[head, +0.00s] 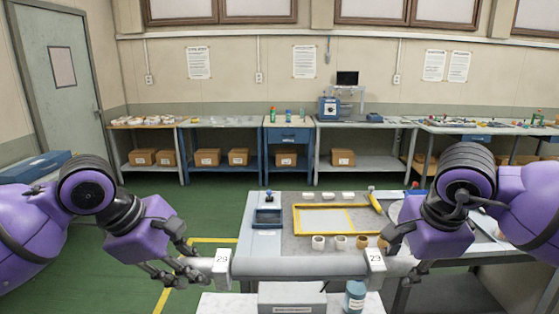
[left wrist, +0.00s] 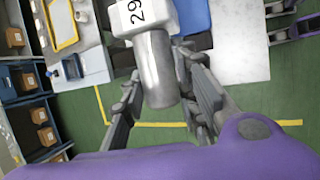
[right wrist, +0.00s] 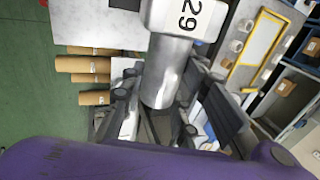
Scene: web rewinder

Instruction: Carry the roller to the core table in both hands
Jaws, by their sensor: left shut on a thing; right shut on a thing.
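The roller (head: 300,266) is a grey metal cylinder held level across the front of the head view. A white block marked 29 sits near each end. My left gripper (head: 185,274) is shut on the left end, outside the left block; the left wrist view shows that bare metal end (left wrist: 155,70) between the fingers. My right gripper (head: 398,262) is shut on the right end, which also shows between the fingers in the right wrist view (right wrist: 165,75). A grey-topped table (head: 285,236) with several small white and brown cores stands just beyond the roller. No label shows which table is the core table.
A yellow rectangular frame (head: 325,219) and a blue tray (head: 268,216) are on the near table. A white surface with a grey box (head: 290,297) and a blue jar (head: 355,297) is below the roller. Benches line the back wall; green floor (head: 210,215) is clear at left.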

